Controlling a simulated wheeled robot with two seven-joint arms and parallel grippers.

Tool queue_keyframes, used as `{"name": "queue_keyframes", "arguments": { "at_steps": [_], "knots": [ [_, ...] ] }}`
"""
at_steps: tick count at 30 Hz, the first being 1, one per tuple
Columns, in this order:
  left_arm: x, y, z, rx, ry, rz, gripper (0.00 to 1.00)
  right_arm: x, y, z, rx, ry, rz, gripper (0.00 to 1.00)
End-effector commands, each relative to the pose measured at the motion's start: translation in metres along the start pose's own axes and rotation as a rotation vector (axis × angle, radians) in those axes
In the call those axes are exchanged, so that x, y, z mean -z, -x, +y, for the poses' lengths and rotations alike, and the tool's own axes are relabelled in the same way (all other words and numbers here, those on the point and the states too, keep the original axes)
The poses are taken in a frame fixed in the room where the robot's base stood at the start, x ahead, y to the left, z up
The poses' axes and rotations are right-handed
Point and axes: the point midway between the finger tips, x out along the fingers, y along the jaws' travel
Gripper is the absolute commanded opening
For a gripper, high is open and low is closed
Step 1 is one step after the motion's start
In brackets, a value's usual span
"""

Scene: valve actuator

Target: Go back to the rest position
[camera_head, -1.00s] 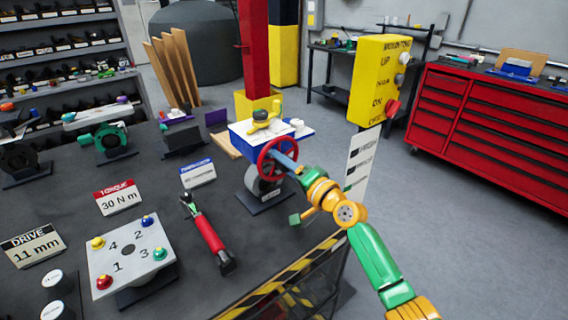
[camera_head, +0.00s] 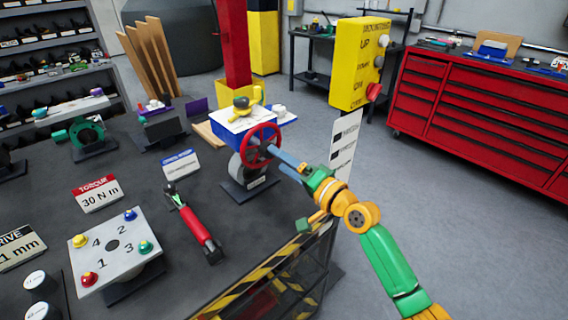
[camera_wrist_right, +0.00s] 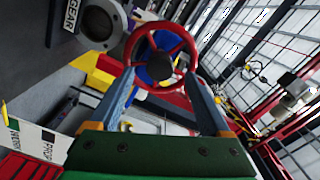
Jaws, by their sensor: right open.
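My right gripper (camera_head: 288,158) is in front of the valve actuator, with its arm coming in from the lower right. In the right wrist view its two blue-grey fingers (camera_wrist_right: 162,98) are spread apart, with nothing held between them. The red handwheel (camera_head: 261,146) is on the front of the blue and white valve actuator (camera_head: 233,135). The wheel (camera_wrist_right: 160,40) shows ahead, between and beyond the fingertips. Whether a fingertip touches the rim cannot be told. My left gripper is not in view.
The dark workbench (camera_head: 140,215) holds a red-handled torque wrench (camera_head: 194,225) and a numbered plate (camera_head: 115,248) with coloured knobs. A yellow control box (camera_head: 359,64) stands behind my right arm. Open floor (camera_head: 450,200) lies to the right, before a red tool cabinet (camera_head: 480,115).

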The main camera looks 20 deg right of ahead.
Motion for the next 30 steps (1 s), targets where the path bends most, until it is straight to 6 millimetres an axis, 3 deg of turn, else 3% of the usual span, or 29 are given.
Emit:
{"name": "queue_keyframes", "arguments": {
  "at_steps": [14,16,17,20,21,24,30],
  "knots": [
    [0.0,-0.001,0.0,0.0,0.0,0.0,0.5,-0.001,0.005,0.0,-0.001,0.0,-0.001,0.81],
    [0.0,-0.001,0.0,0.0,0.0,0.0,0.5,-0.01,0.007,0.006,-0.021,0.026,-0.024,0.81],
    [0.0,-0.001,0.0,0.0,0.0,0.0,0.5,-0.021,0.01,0.012,-0.044,0.053,-0.049,0.81],
    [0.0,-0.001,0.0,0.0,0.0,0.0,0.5,-0.08,0.031,0.049,-0.18,0.222,-0.2,0.81],
    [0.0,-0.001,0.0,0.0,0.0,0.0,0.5,-0.105,0.045,0.066,-0.245,0.304,-0.275,0.81],
    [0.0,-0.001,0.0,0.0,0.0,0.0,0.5,-0.152,0.085,0.101,-0.384,0.484,-0.44,0.81],
    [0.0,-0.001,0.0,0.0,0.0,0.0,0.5,-0.2,0.167,0.141,-0.602,0.722,-0.702,0.81]
  ]
}}
